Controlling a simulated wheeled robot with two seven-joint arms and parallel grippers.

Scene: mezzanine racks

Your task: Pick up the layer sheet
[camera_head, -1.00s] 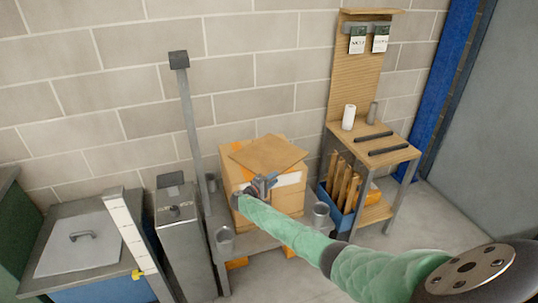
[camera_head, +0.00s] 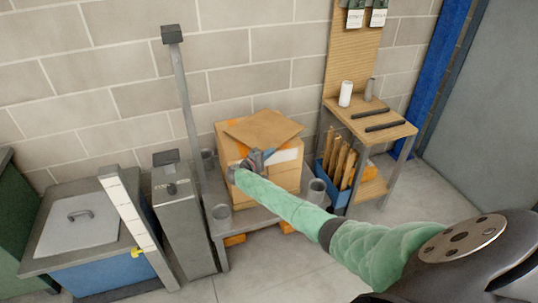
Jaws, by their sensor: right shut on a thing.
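The layer sheet (camera_head: 264,128) is a thin brown square that lies over the top of a stack of cardboard boxes (camera_head: 286,178), turned at an angle to them. My right gripper (camera_head: 256,158) is at the sheet's near edge and is shut on it. The gripper is small in the view and its fingertips are partly hidden by its own body. My right arm, in a green sleeve, reaches in from the lower right. My left gripper is not in view.
The boxes stand on a low grey platform (camera_head: 250,221) with grey cylindrical cups at its corners. A grey post (camera_head: 187,95) rises at left, beside a metal cabinet (camera_head: 182,225). A wooden workbench (camera_head: 378,124) with a blue bin (camera_head: 333,181) stands at right.

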